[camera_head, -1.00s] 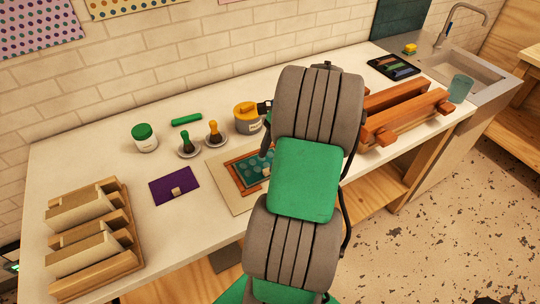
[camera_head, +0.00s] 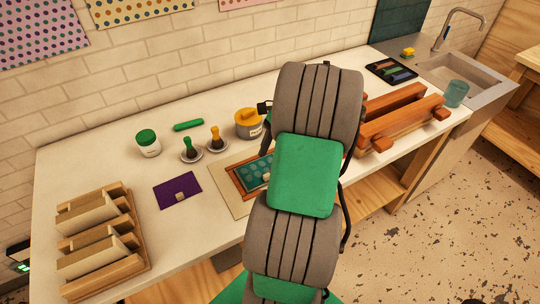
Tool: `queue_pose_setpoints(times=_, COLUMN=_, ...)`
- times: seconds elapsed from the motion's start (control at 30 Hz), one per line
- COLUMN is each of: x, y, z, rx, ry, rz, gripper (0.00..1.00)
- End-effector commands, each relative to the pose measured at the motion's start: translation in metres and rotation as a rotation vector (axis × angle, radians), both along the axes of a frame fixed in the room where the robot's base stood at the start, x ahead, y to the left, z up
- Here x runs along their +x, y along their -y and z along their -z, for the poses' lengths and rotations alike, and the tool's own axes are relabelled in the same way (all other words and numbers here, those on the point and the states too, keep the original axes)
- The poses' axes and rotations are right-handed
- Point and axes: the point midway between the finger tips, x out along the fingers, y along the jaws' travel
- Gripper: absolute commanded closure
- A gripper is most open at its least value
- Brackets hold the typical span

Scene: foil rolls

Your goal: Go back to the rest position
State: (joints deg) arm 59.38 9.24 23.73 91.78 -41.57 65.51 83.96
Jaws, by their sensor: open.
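My arm, grey ribbed links with green covers, rises through the middle of the view and stands over the front of the white table (camera_head: 165,239). My gripper is hidden behind the upper arm link; only a small dark part pokes out to the left of that link, near the yellow-lidded tub (camera_head: 248,123). I see no fingertips and nothing held. A wood-framed screen with a teal face (camera_head: 252,173) lies on a beige board just left of the arm, partly covered by it.
Left are a wooden rack (camera_head: 98,240), purple cloth (camera_head: 177,190), green-lidded jar (camera_head: 148,144), two small stamp-like tools in dishes, and a green roll (camera_head: 188,125). Right are a red-brown wooden stand (camera_head: 400,122), black tray (camera_head: 391,73), teal glass (camera_head: 455,94) and sink (camera_head: 463,74). Floor at right is open.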

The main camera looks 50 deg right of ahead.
Motion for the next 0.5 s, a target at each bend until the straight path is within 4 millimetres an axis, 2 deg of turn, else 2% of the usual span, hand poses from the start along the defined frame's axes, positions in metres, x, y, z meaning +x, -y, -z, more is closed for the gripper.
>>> queue_pose_setpoints(times=0.3, x=0.000, y=0.000, z=-0.001, rx=-0.001, ry=0.000, rz=-0.002, gripper=0.47)
queue_pose_setpoints(times=0.33, x=0.004, y=-0.005, z=-0.004, rx=-0.013, ry=0.009, rz=-0.027, gripper=0.47)
queue_pose_setpoints(times=0.37, x=0.009, y=-0.012, z=-0.008, rx=-0.027, ry=0.020, rz=-0.060, gripper=0.47)
queue_pose_setpoints(times=0.43, x=0.024, y=-0.037, z=-0.022, rx=-0.083, ry=0.064, rz=-0.192, gripper=0.47)
queue_pose_setpoints(times=0.47, x=0.031, y=-0.053, z=-0.030, rx=-0.116, ry=0.089, rz=-0.272, gripper=0.47)
queue_pose_setpoints(times=0.5, x=0.040, y=-0.077, z=-0.042, rx=-0.167, ry=0.130, rz=-0.396, gripper=0.47)
